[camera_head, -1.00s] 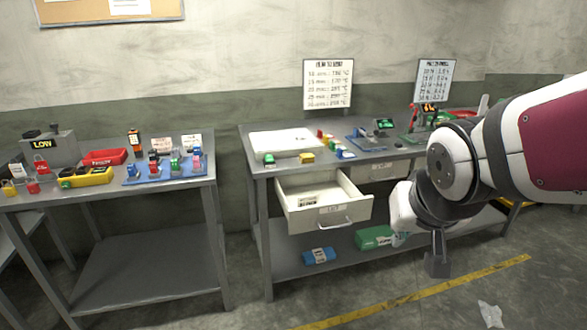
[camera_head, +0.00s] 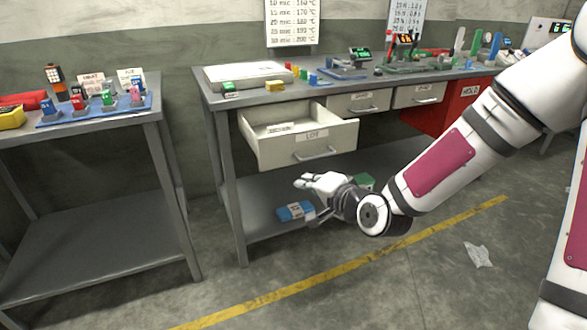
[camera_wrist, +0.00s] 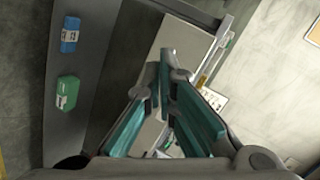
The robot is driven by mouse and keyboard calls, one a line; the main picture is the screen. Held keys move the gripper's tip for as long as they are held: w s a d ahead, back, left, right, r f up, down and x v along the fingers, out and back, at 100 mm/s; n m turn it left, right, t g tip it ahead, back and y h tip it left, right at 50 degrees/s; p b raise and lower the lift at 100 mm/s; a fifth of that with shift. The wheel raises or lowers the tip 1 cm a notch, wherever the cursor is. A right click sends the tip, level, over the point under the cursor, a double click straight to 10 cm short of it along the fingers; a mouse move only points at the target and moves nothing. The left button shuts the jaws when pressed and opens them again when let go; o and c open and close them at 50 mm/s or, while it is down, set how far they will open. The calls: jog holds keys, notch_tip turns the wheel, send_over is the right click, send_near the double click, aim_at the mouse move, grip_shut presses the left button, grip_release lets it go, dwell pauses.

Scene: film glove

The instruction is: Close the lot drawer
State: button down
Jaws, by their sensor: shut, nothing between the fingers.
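The lot drawer (camera_head: 305,148) is a cream drawer with a "LOT" label and a bar handle (camera_head: 316,153). It stands pulled out from under the left part of the workbench, and its inside shows from above. My gripper (camera_head: 301,182) is shut and empty. It points left, just below the drawer front in the head view, apparently apart from it. In the wrist view the teal-padded fingers (camera_wrist: 170,66) come together in front of a pale panel (camera_wrist: 186,45), likely the drawer. I cannot tell the exact gap there.
Two other drawers (camera_head: 358,103) to the right are shut. A blue box (camera_head: 296,211) and a green box (camera_head: 364,181) lie on the lower shelf. Small items crowd the bench top (camera_head: 270,92). A second table (camera_head: 90,127) stands at left. The floor in front is clear except for crumpled plastic (camera_head: 478,255).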

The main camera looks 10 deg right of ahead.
notch_tip(320, 180, down, 2)
jog(key=w+d+m+t+b, duration=0.2)
jog(key=w+m+t+b, duration=0.1)
jog(key=m+b, duration=0.1)
jog(key=m+t+b, duration=0.1)
jog(key=m+b, duration=0.1)
jog(key=b, duration=0.3)
send_near(290, 150)
jog(key=shift+h, duration=0.3)
jog(key=x, duration=0.7)
jog(key=shift+a+r, duration=0.1)
jog(key=shift+a, duration=0.1)
